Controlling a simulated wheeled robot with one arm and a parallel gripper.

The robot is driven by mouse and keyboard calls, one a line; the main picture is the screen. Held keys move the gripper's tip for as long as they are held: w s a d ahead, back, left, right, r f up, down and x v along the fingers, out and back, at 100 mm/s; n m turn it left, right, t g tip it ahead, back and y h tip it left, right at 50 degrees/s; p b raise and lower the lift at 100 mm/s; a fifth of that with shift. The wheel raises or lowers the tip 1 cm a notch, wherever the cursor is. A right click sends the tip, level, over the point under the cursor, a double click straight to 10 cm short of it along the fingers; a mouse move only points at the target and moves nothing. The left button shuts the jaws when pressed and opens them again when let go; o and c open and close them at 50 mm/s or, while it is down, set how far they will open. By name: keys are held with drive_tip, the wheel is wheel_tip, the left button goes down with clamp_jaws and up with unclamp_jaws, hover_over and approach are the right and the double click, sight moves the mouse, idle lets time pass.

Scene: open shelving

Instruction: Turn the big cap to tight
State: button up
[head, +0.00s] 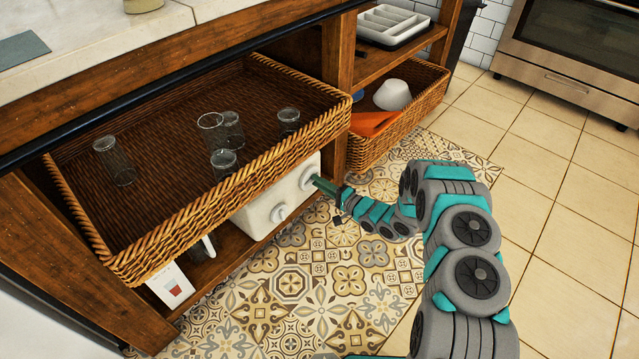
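A white box-shaped container (255,215) stands on the low shelf under the wicker basket. Its front face carries a large round white cap (305,178) at the right, and a second round white fitting (278,212) lower and to the left. My gripper (318,183) reaches in from the right, with its tip at the large cap. The tip covers part of the cap. I cannot tell whether the fingers touch it or how far apart they are. No marking that shows the cap's tightness can be made out.
A wicker basket (230,195) with several glasses overhangs the container. A card with a red cup picture (171,286) stands at the shelf's left. Another basket (420,112) holds a white bowl (393,94) and an orange cloth (374,122). The patterned floor in front is clear.

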drive_tip(key=shift+o, duration=1.3)
drive_tip(key=v, duration=0.7)
drive_tip(key=shift+s+d, duration=0.25)
